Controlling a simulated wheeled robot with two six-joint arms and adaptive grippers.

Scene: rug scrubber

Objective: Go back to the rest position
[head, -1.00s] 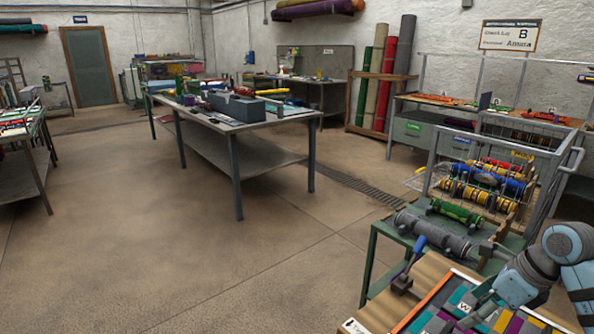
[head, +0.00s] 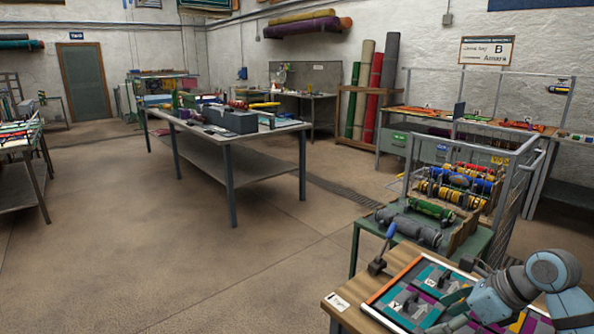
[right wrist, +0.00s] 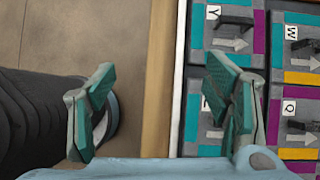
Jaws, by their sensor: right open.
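My right arm enters the head view at the lower right, over a board of coloured square tiles (head: 425,283) on a wooden bench. Its gripper is hard to make out there. In the right wrist view my right gripper (right wrist: 163,90) is open, with two teal-padded fingers wide apart and nothing between them. One finger is over the tiled board (right wrist: 180,75); the other is past the bench edge, over the floor. My left gripper is not in view.
A blue-handled tool (head: 383,250) stands on the wooden bench (head: 345,296) by the board. Behind is a green cart (head: 480,242) with rolls and coloured spools. A long grey table (head: 262,137) stands mid-room. The floor (head: 180,250) in front is clear.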

